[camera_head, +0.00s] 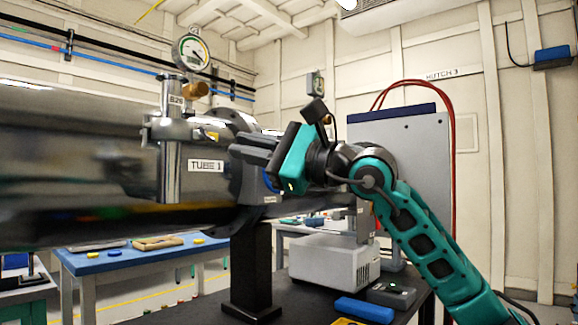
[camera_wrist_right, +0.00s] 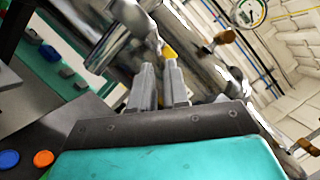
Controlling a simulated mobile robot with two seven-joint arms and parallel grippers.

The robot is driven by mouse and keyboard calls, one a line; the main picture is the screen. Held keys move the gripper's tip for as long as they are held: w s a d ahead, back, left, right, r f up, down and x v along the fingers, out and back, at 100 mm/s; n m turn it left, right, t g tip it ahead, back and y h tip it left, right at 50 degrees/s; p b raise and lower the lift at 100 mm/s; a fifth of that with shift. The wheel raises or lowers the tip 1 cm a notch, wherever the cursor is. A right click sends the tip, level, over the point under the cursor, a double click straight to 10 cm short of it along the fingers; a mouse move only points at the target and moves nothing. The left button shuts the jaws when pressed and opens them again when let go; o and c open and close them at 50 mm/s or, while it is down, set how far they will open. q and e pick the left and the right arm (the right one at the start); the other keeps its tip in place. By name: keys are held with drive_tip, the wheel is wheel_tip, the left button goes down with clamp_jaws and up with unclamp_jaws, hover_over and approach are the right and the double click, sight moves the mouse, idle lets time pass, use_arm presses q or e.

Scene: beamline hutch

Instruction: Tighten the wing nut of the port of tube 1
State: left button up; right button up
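Tube 1 (camera_head: 100,160) is a large shiny metal cylinder on the left, with a "TUBE 1" label. Its port (camera_head: 172,150) is an upright pipe marked B20, with a metal clamp around it. A small yellow piece (camera_head: 212,135), likely the wing nut, shows at the clamp's right side; it also shows in the right wrist view (camera_wrist_right: 170,51). My right gripper (camera_head: 238,150) points left towards the clamp. In the right wrist view its fingers (camera_wrist_right: 159,66) stand slightly apart, tips just short of the yellow piece. I see nothing between them; contact is unclear. My left gripper is out of view.
A pressure gauge (camera_head: 193,53) and a brass fitting (camera_head: 197,90) stand above the port. A black post (camera_head: 250,268) stands below the tube's end. A white box (camera_head: 335,262), a blue block (camera_head: 364,310) and a grey device (camera_head: 391,295) occupy the dark bench.

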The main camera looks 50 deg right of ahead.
use_arm(q)
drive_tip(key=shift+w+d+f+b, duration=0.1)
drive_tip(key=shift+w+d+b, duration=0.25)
drive_tip(key=shift+b, duration=0.2)
use_arm(e)
drive_tip(key=v, duration=0.8)
drive_tip(key=shift+s, duration=0.3)
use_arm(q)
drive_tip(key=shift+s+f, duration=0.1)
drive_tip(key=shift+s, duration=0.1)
use_arm(e)
drive_tip(key=shift+d+f, duration=0.1)
drive_tip(key=shift+d, duration=0.05)
